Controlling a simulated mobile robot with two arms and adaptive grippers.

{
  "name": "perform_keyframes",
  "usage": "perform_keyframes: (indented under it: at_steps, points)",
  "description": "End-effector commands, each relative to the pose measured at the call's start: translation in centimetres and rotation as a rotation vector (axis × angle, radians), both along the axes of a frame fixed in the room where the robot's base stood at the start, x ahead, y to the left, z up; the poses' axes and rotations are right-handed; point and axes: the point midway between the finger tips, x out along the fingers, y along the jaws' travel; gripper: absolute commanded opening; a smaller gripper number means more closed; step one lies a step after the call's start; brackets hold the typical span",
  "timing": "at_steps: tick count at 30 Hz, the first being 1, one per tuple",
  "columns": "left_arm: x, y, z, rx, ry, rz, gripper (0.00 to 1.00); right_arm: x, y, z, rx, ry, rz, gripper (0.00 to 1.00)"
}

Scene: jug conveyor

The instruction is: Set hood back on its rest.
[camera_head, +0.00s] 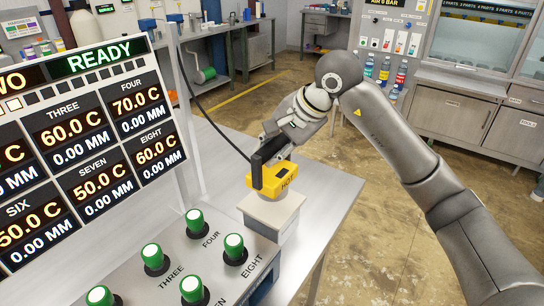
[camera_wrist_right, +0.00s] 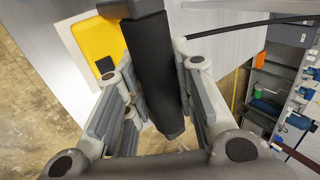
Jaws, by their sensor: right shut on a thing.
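The hood is a yellow block marked HOT (camera_head: 279,178) with a grey lower part and a black upright handle. My right gripper (camera_head: 271,146) comes in from above and is shut on the black handle. In the right wrist view the handle (camera_wrist_right: 155,75) stands between the fingers, with the yellow top (camera_wrist_right: 97,42) beside it. The rest looks like the pale block (camera_head: 262,215) at the corner of the bench, directly under the hood. I cannot tell whether the hood touches it. My left gripper is not in view.
Several green-topped buttons (camera_head: 194,222) sit on the console in front. A black cable (camera_head: 215,125) runs from the hood toward the post. Open floor lies right of the bench.

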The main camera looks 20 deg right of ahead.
Motion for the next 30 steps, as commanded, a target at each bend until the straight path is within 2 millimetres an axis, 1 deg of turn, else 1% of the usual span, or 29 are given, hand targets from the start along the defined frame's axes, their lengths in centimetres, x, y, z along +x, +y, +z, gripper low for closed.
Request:
perform_keyframes:
  at_steps: [5,7,15,18,25,29,30]
  points:
    - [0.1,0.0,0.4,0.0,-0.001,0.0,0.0,0.9,-0.2,-0.8,0.004,-0.002,0.0,0.0]
    - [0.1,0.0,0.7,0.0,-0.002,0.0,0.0,1.4,-0.4,-1.6,0.001,0.0,-0.002,0.0]
    - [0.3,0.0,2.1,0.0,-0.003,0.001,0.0,1.4,-0.3,-4.1,0.003,-0.003,0.001,0.0]
    - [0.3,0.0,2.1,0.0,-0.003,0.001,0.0,1.4,-0.3,-4.5,0.002,-0.003,0.001,0.0]
    - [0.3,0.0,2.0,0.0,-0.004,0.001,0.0,1.4,-0.3,-4.6,0.002,-0.005,0.0,0.0]
    - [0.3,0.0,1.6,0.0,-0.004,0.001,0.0,1.4,-0.3,-5.0,0.002,-0.005,0.0,0.0]
    - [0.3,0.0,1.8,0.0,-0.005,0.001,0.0,1.4,-0.4,-4.9,0.001,-0.001,0.0,0.3]
